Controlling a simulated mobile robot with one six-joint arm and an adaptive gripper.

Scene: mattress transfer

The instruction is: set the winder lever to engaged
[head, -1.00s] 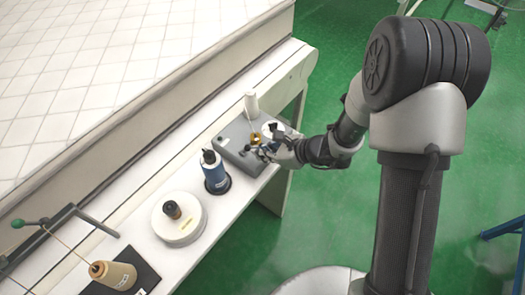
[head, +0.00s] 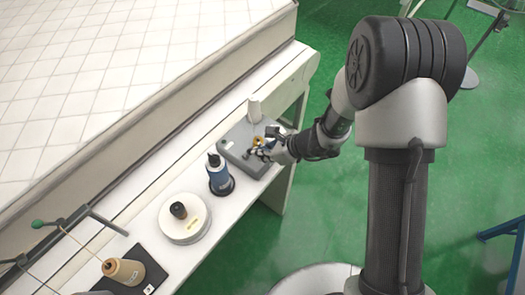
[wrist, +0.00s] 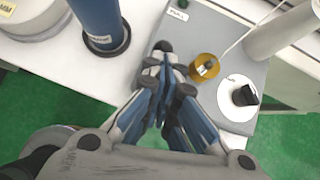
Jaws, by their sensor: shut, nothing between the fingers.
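The winder is a grey box (head: 231,146) on the white bench, and it also shows in the wrist view (wrist: 229,35). On it are a brass part (wrist: 204,66), a white disc with a black piece (wrist: 238,97) and a small black round knob (wrist: 163,46). The knob may be the end of the lever, but its arm is hidden behind my fingers, and I cannot tell its setting. My gripper (head: 262,150) is shut and empty over the box's near side. In the wrist view its fingertips (wrist: 165,75) are close to the knob; contact is unclear.
A blue bottle (head: 218,178) stands on a dark base left of the box. Farther left are a white round container (head: 185,222) and a thread cone (head: 124,271). A white cone (head: 254,108) stands behind the box. The quilted mattress (head: 100,80) lies behind the bench.

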